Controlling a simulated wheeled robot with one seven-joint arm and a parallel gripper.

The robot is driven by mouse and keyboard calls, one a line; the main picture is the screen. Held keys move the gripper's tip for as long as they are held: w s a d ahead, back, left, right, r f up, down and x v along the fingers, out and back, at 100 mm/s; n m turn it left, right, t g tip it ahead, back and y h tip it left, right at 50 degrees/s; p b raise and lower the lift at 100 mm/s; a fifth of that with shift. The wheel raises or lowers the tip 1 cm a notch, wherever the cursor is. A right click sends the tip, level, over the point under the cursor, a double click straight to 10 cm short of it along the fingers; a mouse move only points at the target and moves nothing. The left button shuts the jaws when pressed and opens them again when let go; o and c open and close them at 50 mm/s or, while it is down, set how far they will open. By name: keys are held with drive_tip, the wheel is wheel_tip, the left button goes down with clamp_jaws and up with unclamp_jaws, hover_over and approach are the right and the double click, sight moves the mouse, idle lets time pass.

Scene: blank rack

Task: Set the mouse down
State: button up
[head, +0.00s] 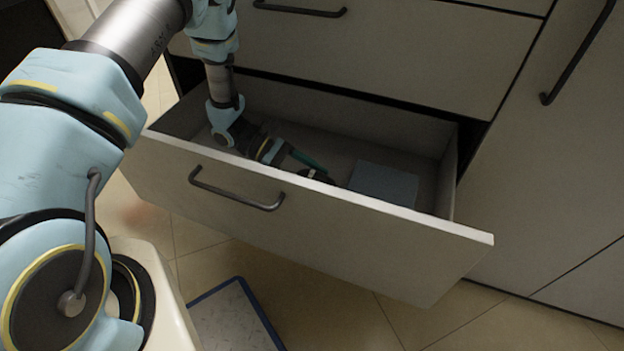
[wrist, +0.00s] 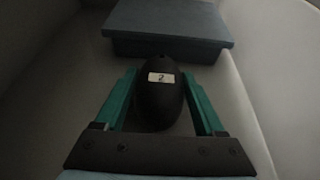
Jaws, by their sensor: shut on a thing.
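The mouse (wrist: 160,98) is black and oval with a white label marked "2". In the wrist view it sits between the two green fingers of my gripper (wrist: 161,95), which is shut on it. In the head view my gripper (head: 308,166) reaches down inside the open drawer (head: 330,222). The mouse is a small dark shape there, mostly hidden by the gripper and the drawer front. I cannot tell whether the mouse touches the drawer floor.
A blue-grey box (head: 384,184) lies in the drawer to the right of my gripper; in the wrist view the box (wrist: 170,30) is just beyond the mouse. The drawer front has a dark handle (head: 236,194). A blue-edged mat (head: 232,318) lies on the floor below.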

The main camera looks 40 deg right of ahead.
drive_tip(key=shift+f, duration=0.35)
drive_tip(key=shift+f+b, duration=0.3)
drive_tip(key=shift+f, duration=0.05)
drive_tip(key=shift+f, duration=0.2)
drive_tip(key=o, duration=1.4)
drive_tip(key=shift+r, duration=0.15)
drive_tip(key=shift+r, duration=0.3)
drive_tip(key=p+v, duration=0.1)
drive_tip(key=v, duration=1.1)
drive_tip(key=shift+r, duration=0.1)
